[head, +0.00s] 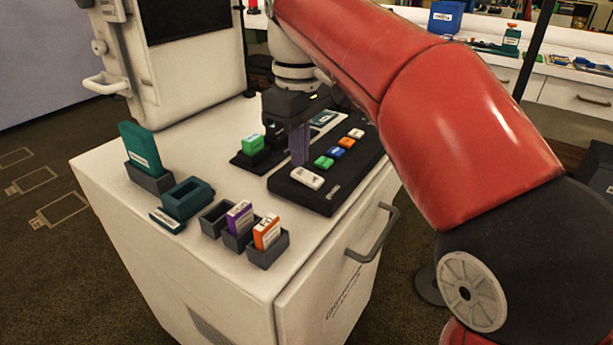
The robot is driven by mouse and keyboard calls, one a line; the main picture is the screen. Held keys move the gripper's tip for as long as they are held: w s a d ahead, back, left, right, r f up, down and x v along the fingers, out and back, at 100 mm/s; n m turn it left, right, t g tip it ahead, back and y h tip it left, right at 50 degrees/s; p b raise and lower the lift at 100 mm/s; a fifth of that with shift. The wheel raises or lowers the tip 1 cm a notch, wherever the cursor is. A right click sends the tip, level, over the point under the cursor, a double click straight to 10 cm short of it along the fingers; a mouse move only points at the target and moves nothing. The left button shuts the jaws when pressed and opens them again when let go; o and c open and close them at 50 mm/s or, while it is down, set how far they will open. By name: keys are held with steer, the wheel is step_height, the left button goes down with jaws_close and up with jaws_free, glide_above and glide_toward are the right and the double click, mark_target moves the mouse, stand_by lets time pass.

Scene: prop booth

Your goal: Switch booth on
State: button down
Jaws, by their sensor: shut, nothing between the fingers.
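The booth is a white cabinet (130,210) with a black control panel (320,198) along its right side. The panel carries a row of coloured buttons: a larger white one (306,177) at the near end, then green (324,162), blue (334,153), orange (346,142) and a white one (356,133) at the far end. Their labels are too small to read. My gripper (300,161) points down over the panel's left edge, behind the large white button. Its purplish fingers are shut and empty. I cannot tell whether the tips touch the panel.
A green block (252,143) sits on a small black base left of my gripper. Nearer stand a teal card (140,147) in a grey holder, an empty teal holder (187,198), and purple (239,217) and orange (266,231) blocks in grey holders. A white machine (190,70) rises behind.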

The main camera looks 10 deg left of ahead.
mark_target(300, 171)
steer(key=shift+f+b, duration=0.6)
steer(key=shift+f, duration=0.4)
steer(key=shift+r, duration=0.1)
step_height(300, 171, up, 5)
steer(key=p, duration=0.5)
steer(key=shift+r, duration=0.95)
